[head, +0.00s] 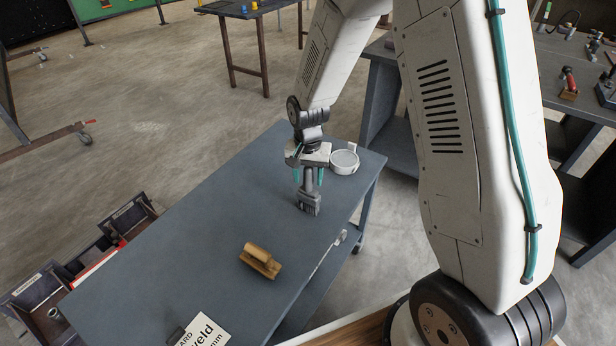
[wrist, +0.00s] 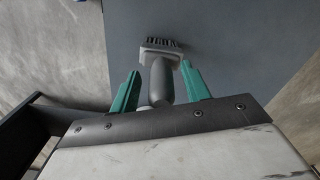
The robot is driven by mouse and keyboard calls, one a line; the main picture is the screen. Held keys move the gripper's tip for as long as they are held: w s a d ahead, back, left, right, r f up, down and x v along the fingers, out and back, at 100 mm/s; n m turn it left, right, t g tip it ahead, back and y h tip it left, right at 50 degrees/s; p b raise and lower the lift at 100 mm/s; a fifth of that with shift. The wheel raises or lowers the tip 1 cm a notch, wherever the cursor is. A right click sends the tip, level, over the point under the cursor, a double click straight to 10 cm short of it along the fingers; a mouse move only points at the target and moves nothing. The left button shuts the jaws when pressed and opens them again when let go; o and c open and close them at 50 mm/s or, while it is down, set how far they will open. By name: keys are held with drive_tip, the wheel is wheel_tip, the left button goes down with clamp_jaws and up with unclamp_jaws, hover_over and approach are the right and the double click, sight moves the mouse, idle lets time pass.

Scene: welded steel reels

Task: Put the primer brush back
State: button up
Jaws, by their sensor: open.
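A grey brush (head: 309,202) with a dark bristled head is at the far part of the blue-grey table (head: 200,235). I cannot tell whether it stands or lies there. In the wrist view the brush (wrist: 160,62) has its bristles pointing away from me and its thick handle towards me. My gripper (head: 309,180) is over the handle, its teal fingers on either side. In the wrist view the gripper (wrist: 160,68) is open, with gaps between fingers and handle. The handle's near end is hidden behind my gripper's body.
A round white container (head: 344,162) stands just right of my gripper. A wooden block with a handle (head: 260,260) lies nearer on the table. A printed card (head: 203,330) is at the near end. Dark bins (head: 45,305) stand along the left side.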

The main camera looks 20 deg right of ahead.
wheel_tip(320, 180, up, 12)
drive_tip(key=shift+f, duration=0.1)
drive_tip(key=s+d+r+n, duration=0.1)
drive_tip(key=s+r+n, duration=0.1)
drive_tip(key=s+r, duration=0.6)
drive_tip(key=s+d+r+n, duration=0.1)
drive_tip(key=s+r, duration=0.3)
drive_tip(key=s, duration=0.7)
drive_tip(key=s+d+r+n+t, duration=0.1)
drive_tip(key=s+r+n, duration=0.2)
drive_tip(key=s, duration=0.7)
drive_tip(key=shift+s+d+r, duration=0.15)
drive_tip(key=shift+s+r, duration=0.25)
drive_tip(key=shift+r, duration=0.35)
